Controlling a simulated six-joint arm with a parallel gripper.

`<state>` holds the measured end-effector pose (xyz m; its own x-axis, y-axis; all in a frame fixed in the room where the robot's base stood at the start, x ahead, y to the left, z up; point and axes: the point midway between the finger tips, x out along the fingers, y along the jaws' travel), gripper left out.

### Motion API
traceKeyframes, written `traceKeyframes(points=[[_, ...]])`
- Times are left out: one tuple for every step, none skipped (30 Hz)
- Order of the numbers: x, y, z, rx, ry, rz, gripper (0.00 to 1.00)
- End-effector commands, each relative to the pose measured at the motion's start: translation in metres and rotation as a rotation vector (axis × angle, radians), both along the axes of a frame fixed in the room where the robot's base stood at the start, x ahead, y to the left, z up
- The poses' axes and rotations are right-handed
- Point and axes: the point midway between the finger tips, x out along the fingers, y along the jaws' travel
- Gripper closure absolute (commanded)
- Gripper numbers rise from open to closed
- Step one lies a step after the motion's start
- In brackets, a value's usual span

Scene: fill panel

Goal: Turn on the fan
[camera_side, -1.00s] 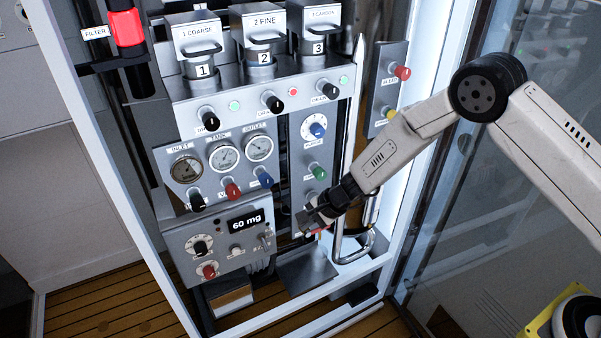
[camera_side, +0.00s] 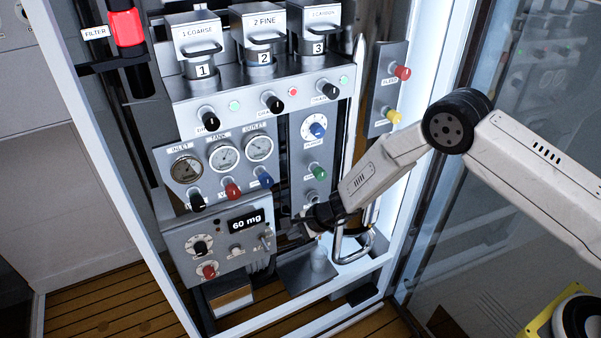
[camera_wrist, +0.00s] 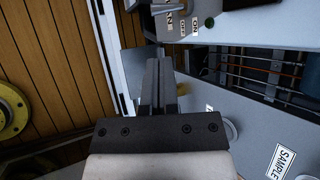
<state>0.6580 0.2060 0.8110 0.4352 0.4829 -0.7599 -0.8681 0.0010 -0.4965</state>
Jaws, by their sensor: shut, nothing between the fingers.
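The lower panel (camera_side: 183,240) carries a 60 mg display (camera_side: 246,222), with a small metal toggle switch (camera_side: 266,240) near its right edge. The labels by the toggle are too small to read in the side view. My gripper (camera_side: 284,231) is shut and empty, pointing left, with its tips just right of that toggle. In the wrist view my shut fingers (camera_wrist: 160,65) reach up toward a panel edge with ON and OFF labels (camera_wrist: 189,25). The toggle's lever position is unclear, as is whether the tips touch it.
Black and red knobs (camera_side: 209,271) sit on the panel's left. Gauges (camera_side: 224,157) and a column with blue and green knobs (camera_side: 318,172) are above. A bent metal handle (camera_side: 350,252) stands right of my gripper. A SAMPLE label (camera_wrist: 281,161) shows in the wrist view.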

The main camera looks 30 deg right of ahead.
Motion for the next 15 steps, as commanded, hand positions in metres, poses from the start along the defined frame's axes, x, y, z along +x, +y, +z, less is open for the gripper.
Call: traceKeyframes(points=[[0.0, 0.001, -0.001, 0.0, 0.0, 0.001, 1.0], [0.001, 0.001, -0.002, -0.001, 0.0, 0.001, 1.0], [0.001, 0.002, -0.003, -0.001, 0.0, 0.002, 1.0], [0.002, 0.003, -0.004, -0.001, 0.0, 0.002, 1.0], [0.003, 0.004, -0.005, -0.001, 0.0, 0.002, 1.0], [0.004, 0.005, -0.007, -0.001, 0.0, 0.004, 1.0], [0.004, 0.006, -0.009, -0.001, 0.0, 0.004, 1.0], [0.005, 0.007, -0.011, 0.0, 0.001, 0.003, 1.0], [0.007, 0.008, -0.013, 0.0, 0.001, 0.002, 1.0], [0.008, 0.01, -0.015, 0.0, 0.0, 0.002, 1.0], [0.008, 0.011, -0.017, -0.001, 0.001, 0.002, 1.0], [0.01, 0.012, -0.02, -0.002, 0.0, 0.003, 1.0], [0.011, 0.014, -0.022, -0.001, 0.001, 0.002, 1.0], [0.012, 0.015, -0.024, -0.001, 0.001, 0.002, 1.0], [0.014, 0.016, -0.027, -0.002, 0.001, 0.002, 1.0]])
